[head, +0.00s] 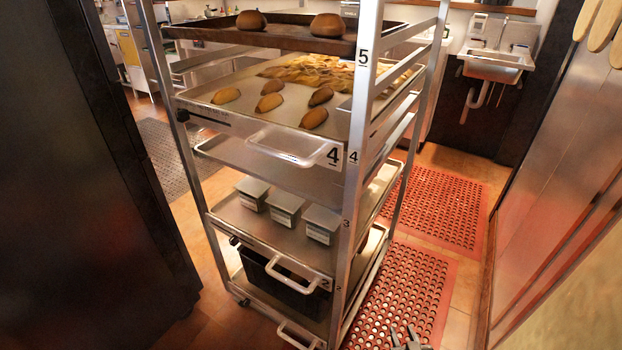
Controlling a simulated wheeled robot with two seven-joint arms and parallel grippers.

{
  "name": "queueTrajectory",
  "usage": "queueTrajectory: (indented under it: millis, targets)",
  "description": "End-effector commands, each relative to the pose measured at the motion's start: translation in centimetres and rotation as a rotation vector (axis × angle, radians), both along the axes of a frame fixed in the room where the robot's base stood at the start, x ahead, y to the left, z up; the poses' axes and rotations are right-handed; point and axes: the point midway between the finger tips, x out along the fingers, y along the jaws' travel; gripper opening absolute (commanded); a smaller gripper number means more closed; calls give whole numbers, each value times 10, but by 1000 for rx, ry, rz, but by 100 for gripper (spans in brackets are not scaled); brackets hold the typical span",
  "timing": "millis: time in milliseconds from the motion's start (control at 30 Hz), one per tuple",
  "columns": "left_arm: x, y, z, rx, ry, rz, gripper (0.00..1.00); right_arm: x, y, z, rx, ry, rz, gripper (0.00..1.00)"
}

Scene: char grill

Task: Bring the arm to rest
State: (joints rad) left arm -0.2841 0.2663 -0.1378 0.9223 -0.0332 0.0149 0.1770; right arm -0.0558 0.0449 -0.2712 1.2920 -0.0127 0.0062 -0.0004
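My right gripper (403,334) shows only at the bottom edge of the head view, over the red mat to the right of the rack's foot. Its two dark fingertips stand apart with nothing seen between them. The rest of it and the arm are cut off by the frame. My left gripper is not in view.
A tall metal rack (360,130) stands close ahead, with buns (251,20) on its upper trays and grey tins (286,208) lower down. Red perforated mats (405,300) lie on the floor to its right. A dark cabinet (80,180) is at left, a sink (493,65) behind.

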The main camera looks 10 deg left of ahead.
Motion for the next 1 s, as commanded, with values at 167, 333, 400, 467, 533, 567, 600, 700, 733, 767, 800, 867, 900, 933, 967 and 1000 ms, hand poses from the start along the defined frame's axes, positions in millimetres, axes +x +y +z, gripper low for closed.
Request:
queueTrajectory:
  millis: [167,333,400,467,533,567,600,700,733,767,800,867,900,933,967,1000]
  targets:
    - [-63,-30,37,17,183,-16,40,-119,-45,-68,-104,378,-35,36]
    - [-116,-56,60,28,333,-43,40,-246,-85,-107,-185,685,-62,36]
    - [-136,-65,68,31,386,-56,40,-296,-100,-113,-214,794,-70,36]
    - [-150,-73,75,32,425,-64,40,-334,-111,-115,-235,872,-76,36]
    - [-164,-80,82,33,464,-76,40,-373,-122,-116,-256,953,-83,36]
    - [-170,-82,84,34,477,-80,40,-387,-126,-115,-264,981,-85,36]
    - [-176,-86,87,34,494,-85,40,-403,-130,-115,-271,1013,-87,36]
    - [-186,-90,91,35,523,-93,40,-433,-138,-113,-287,1072,-92,36]
    - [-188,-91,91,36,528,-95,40,-438,-140,-113,-289,1083,-93,36]
    - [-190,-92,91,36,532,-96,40,-442,-141,-113,-291,1091,-93,36]
    - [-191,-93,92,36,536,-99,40,-446,-142,-113,-293,1099,-95,36]
    - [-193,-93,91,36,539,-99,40,-450,-143,-114,-295,1106,-95,36]
    - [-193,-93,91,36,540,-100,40,-450,-143,-114,-295,1107,-95,36]
    - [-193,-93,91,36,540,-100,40,-450,-143,-114,-295,1107,-95,36]
    - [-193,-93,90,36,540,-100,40,-450,-143,-114,-295,1107,-95,36]
    - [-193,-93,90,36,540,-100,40,-450,-143,-115,-295,1106,-95,36]
